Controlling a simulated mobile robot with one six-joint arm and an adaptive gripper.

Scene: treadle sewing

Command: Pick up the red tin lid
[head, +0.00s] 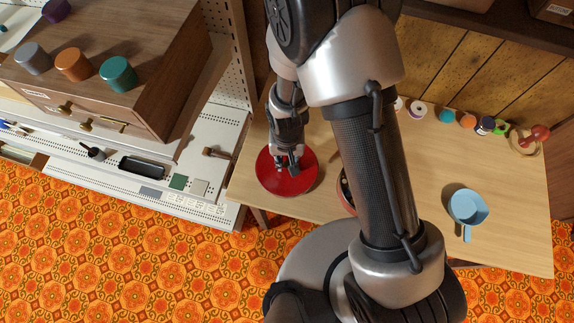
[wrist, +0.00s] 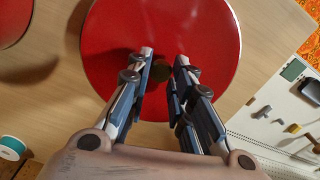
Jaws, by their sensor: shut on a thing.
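The red tin lid (head: 272,178) is a glossy round disc at the left end of the wooden table in the head view. It fills the upper middle of the wrist view (wrist: 205,30). My gripper (head: 288,163) is over the middle of the lid, pointing down. In the wrist view my gripper (wrist: 163,60) has its two fingers on either side of a small dark knob at the lid's centre, shut on it. The fingers partly hide the knob. I cannot tell how far the lid is above the table.
A red round container (wrist: 12,22) is beside the lid, mostly hidden by my arm in the head view. A light blue pan (head: 467,206) stands at the table's right. Several small spools line the back. A white pegboard bench (head: 215,135) is to the left.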

